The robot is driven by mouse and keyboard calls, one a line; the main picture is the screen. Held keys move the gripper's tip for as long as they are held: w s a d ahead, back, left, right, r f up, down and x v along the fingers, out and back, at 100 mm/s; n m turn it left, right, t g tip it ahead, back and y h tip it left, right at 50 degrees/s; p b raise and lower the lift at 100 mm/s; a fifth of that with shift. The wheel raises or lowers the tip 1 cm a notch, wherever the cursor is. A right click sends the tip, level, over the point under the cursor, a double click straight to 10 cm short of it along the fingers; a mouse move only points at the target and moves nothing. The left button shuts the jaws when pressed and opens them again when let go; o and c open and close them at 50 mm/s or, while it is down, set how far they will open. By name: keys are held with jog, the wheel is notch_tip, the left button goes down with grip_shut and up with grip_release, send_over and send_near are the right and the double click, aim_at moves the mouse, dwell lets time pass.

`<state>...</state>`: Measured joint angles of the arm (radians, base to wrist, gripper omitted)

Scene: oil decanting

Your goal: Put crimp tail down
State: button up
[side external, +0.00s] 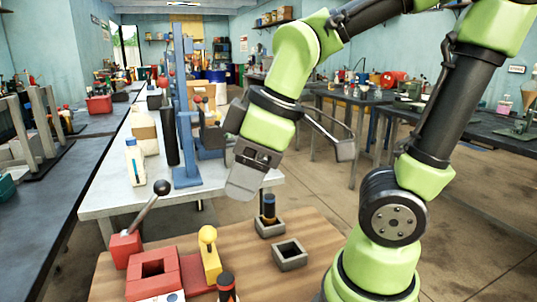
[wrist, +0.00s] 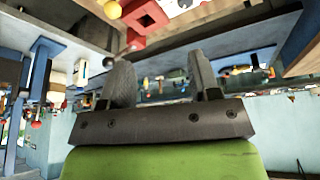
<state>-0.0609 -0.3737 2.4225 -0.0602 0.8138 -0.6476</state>
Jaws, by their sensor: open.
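I cannot tell for sure which part is the crimp tail. On the wooden table (side external: 325,238), a red base (side external: 125,248) carries a tilted grey lever (side external: 146,211) with a black ball, raised up to the right. Beside it is a red block with a square opening (side external: 152,268), which also shows in the wrist view (wrist: 143,20). A yellow lever with a round knob (side external: 208,245) stands upright right of the block. My gripper (side external: 243,188) hangs above the table's far side, apart from these parts. In the wrist view its fingers (wrist: 160,65) are spread with nothing between them.
A dark bottle (side external: 268,208) stands in a grey square holder (side external: 270,229). A second grey holder (side external: 290,256) is empty. A black-topped item (side external: 226,285) is at the front edge. Behind, a pale bench holds a blue press (side external: 184,110) and a white bottle (side external: 135,162).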

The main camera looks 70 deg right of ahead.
jog(key=s+r+m+t, duration=0.1)
jog(key=m, duration=0.2)
jog(key=s+r+m, duration=0.1)
jog(key=m, duration=0.2)
jog(key=s+r+m+t, duration=0.1)
jog(key=s+m, duration=0.1)
jog(key=shift+r+m+t+y, duration=0.3)
jog(key=shift+m, duration=0.1)
dwell(1.4)
